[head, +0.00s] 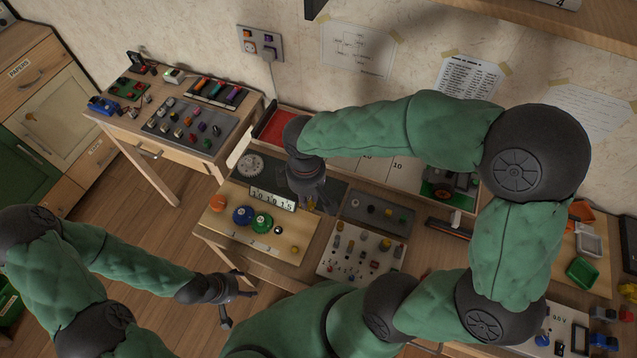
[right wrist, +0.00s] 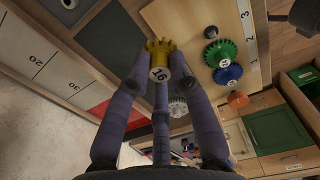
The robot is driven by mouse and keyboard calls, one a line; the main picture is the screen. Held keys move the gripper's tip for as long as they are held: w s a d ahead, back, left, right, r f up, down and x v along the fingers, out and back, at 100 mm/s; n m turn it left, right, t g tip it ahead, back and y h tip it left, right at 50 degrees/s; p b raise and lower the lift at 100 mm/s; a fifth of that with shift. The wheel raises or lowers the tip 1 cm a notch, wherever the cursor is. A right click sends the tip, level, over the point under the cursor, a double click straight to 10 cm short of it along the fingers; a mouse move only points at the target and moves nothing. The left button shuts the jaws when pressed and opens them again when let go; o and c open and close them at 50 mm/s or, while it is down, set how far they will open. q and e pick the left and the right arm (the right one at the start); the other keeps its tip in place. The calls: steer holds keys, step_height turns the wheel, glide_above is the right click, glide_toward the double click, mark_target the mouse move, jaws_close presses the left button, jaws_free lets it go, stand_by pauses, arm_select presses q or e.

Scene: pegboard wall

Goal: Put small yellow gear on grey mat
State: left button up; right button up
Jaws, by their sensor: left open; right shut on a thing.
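The small yellow gear (right wrist: 158,60), marked 16, is held between the fingers of my right gripper (right wrist: 158,75) in the right wrist view. In the head view my right gripper (head: 318,192) is over the worktable, beside the number display, and its fingers largely hide the gear. A dark grey mat (head: 277,172) lies on the table behind the display, partly covered by my right gripper and arm. It also shows in the right wrist view (right wrist: 115,35), beside the gear. My left gripper (head: 232,302) is open and empty, low in front of the table.
A wooden board (head: 228,224) holds orange (head: 218,203), blue (head: 242,215) and green (head: 262,222) gears. A pale grey gear (head: 250,166) lies at the mat's left. A number display (head: 271,197) stands before the mat. A tray of small parts (head: 357,252) is at right.

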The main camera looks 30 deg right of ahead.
steer(key=w+d+f+b, duration=0.1)
steer(key=d+f, duration=0.1)
steer(key=w+d+f+b, duration=0.1)
steer(key=w+d+f, duration=0.1)
steer(key=d, duration=0.1)
steer(key=w+d+f+b, duration=0.1)
steer(key=d+f, duration=0.1)
steer(key=f, duration=0.1)
steer(key=shift+w+d+b, duration=0.15)
steer(key=shift+w+b, duration=0.15)
steer(key=shift+w, duration=0.1)
steer(key=shift+w+d+f, duration=0.25)
steer(key=shift+c, duration=0.3)
steer(key=shift+d+f, duration=0.15)
steer(key=shift+f, duration=0.05)
steer(key=shift+w+d+f+b, duration=0.1)
steer(key=shift+f+b, duration=0.4)
steer(key=shift+f, duration=0.4)
steer(key=shift+w+d+f+b, duration=0.1)
steer(key=shift+f+b, duration=0.35)
steer(key=shift+f, duration=0.4)
steer(key=shift+f, duration=0.15)
steer(key=o, duration=0.9)
